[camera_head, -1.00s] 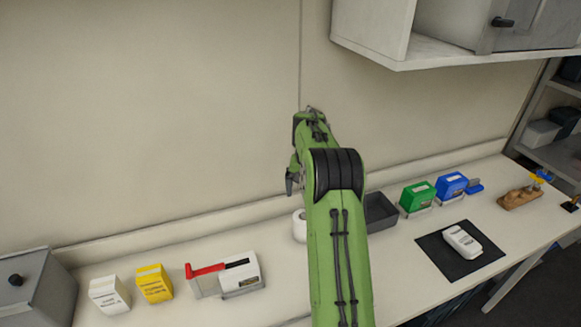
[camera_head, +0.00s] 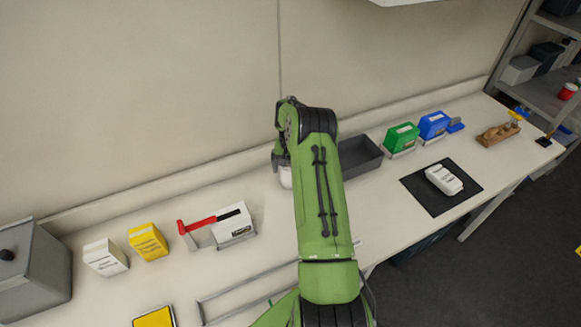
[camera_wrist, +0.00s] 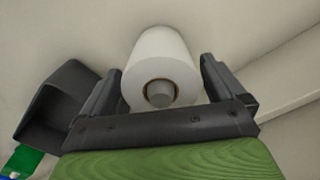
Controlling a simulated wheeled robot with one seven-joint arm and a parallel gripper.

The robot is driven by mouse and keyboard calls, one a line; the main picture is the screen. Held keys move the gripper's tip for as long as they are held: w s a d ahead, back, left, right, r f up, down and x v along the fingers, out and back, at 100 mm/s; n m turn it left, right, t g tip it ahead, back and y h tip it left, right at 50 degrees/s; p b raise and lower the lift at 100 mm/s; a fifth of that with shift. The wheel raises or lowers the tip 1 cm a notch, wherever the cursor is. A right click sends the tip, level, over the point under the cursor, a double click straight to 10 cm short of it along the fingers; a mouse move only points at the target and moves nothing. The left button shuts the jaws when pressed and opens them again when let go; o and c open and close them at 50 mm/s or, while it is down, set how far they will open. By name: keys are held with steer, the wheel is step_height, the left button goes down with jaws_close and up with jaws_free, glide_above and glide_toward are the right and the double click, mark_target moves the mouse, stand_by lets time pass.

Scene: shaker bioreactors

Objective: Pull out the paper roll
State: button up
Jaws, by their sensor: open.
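The white paper roll (camera_wrist: 160,62) shows in the wrist view with its round end and brown core facing the camera. A grey peg end fills the core. In the head view only a small part of the roll (camera_head: 286,177) shows, as my arm and gripper cover the rest. My gripper (camera_wrist: 160,80) is open, with one dark finger on each side of the roll. The left finger looks close to the roll; I cannot tell whether it touches. In the head view my gripper (camera_head: 279,160) is just above the roll.
A dark grey tray (camera_head: 375,163) stands right of the roll, and also shows in the wrist view (camera_wrist: 38,137). Green (camera_head: 401,137) and blue (camera_head: 433,124) boxes stand beyond it. A white dispenser with a red arm (camera_head: 232,222) stands left. The bench between dispenser and roll is clear.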

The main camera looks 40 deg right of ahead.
steer(key=shift+w+f, duration=0.15)
steer(key=shift+f, duration=0.4)
steer(key=c, duration=1.1)
steer(key=shift+o, duration=0.2)
steer(key=shift+r+p, duration=0.45)
steer(key=shift+r, duration=1.05)
steer(key=shift+r, duration=0.1)
steer(key=shift+r, duration=0.6)
steer(key=shift+r+p, duration=0.5)
steer(key=shift+r, duration=0.25)
